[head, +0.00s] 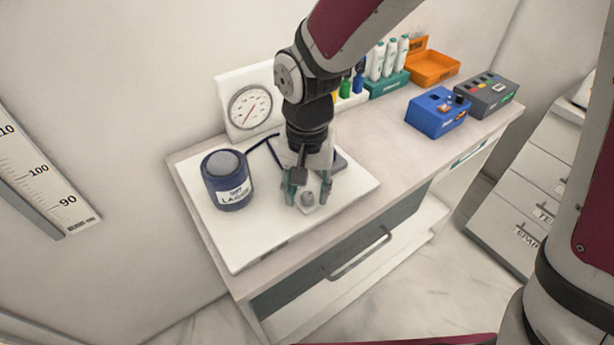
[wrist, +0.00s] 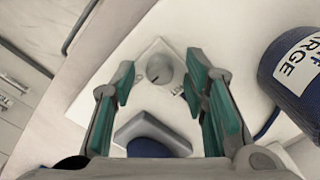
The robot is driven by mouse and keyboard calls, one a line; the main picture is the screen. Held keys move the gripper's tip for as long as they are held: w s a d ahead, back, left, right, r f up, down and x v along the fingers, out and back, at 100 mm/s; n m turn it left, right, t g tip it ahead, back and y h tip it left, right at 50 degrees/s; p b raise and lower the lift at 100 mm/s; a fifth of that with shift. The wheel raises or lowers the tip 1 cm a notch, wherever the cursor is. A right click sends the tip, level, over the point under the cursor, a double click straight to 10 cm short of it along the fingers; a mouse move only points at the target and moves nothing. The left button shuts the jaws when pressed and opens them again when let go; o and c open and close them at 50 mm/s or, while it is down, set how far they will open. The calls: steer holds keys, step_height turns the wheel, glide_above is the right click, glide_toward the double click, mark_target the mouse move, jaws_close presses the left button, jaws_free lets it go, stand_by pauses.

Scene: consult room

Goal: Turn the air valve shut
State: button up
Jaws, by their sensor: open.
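The air valve is a small grey knob (head: 308,199) on a pale plate on the white board (head: 240,262). In the wrist view my gripper (wrist: 161,80) shows clear gaps to the knob on both sides. A grey block with a dark blue part (wrist: 146,130) lies close by, partly hidden by my arm in the head view.
A dark blue cuff roll marked LARGE (head: 228,182) stands left of my gripper, with a dark tube behind. A round gauge (head: 250,107) stands at the back. Bottles in a green rack (head: 388,84), an orange tray (head: 432,68), a blue box (head: 437,112) and a grey box (head: 486,94) stand right.

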steer(key=shift+f, duration=0.15)
steer(key=shift+c, duration=0.6)
jaws_close()
steer(key=shift+n, duration=0.3)
steer(key=n+p, duration=0.1)
steer(key=n, duration=0.3)
steer(key=shift+p, duration=0.35)
steer(key=n+p, duration=0.1)
steer(key=n, duration=0.4)
steer(key=n+p, duration=0.2)
steer(key=n, duration=0.2)
steer(key=shift+n+p, duration=0.55)
steer(key=shift+n, duration=1.55)
